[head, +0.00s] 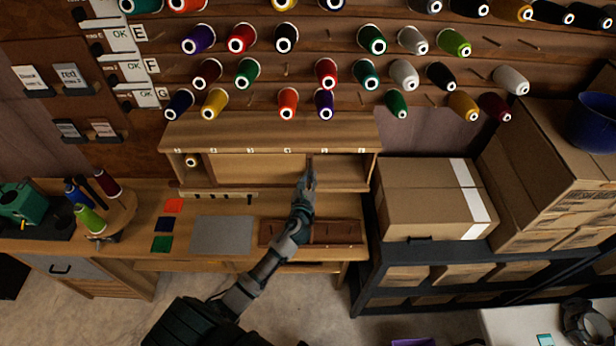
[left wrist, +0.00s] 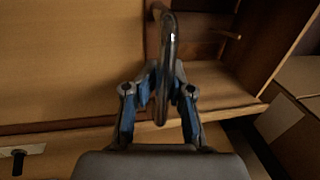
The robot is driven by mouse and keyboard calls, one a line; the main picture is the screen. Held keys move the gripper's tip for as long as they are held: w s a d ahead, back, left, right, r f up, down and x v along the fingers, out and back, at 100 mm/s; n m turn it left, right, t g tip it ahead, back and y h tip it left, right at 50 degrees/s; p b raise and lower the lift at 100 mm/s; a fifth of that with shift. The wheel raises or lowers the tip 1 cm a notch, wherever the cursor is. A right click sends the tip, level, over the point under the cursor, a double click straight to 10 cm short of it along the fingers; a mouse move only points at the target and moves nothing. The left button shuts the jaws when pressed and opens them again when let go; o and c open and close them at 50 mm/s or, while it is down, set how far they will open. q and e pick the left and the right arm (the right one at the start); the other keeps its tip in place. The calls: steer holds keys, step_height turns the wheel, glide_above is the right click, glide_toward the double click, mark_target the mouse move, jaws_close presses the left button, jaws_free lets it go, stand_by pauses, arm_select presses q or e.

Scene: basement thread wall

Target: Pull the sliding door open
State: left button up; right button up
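The sliding door (head: 260,167) is a plain light-wood panel in the front of a low wooden cabinet (head: 270,132) on the workbench. In the left wrist view the door (left wrist: 70,60) fills the left side, and a dark, glossy upright bar handle (left wrist: 168,65) stands near its right edge. My left gripper (head: 310,178) reaches the cabinet front. In the left wrist view its two blue-padded fingers (left wrist: 166,82) close in on both sides of the handle and seem to touch it. An open compartment (left wrist: 215,65) shows right of the handle. My right gripper is out of view.
Cardboard boxes (head: 430,200) on a dark rack stand right of the bench. A grey mat (head: 222,235) and a brown tray (head: 338,232) lie before the cabinet. Thread spools on pegs cover the wall above. A spool stand (head: 105,215) is at left.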

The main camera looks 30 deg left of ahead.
arm_select(q)
steer(key=d, duration=0.1)
steer(key=w+d, duration=0.1)
steer(key=d, duration=0.1)
steer(key=shift+d+r, duration=0.2)
steer(key=shift+d, duration=0.05)
jaws_close()
steer(key=w+d, duration=0.7)
steer(key=d, duration=0.4)
steer(key=shift+r, duration=0.35)
steer(key=shift+o, duration=2.3)
jaws_free()
steer(key=shift+d, duration=0.1)
steer(key=shift+o, duration=0.8)
steer(key=shift+d, duration=0.15)
steer(key=d+v, duration=0.1)
steer(key=v, duration=1.1)
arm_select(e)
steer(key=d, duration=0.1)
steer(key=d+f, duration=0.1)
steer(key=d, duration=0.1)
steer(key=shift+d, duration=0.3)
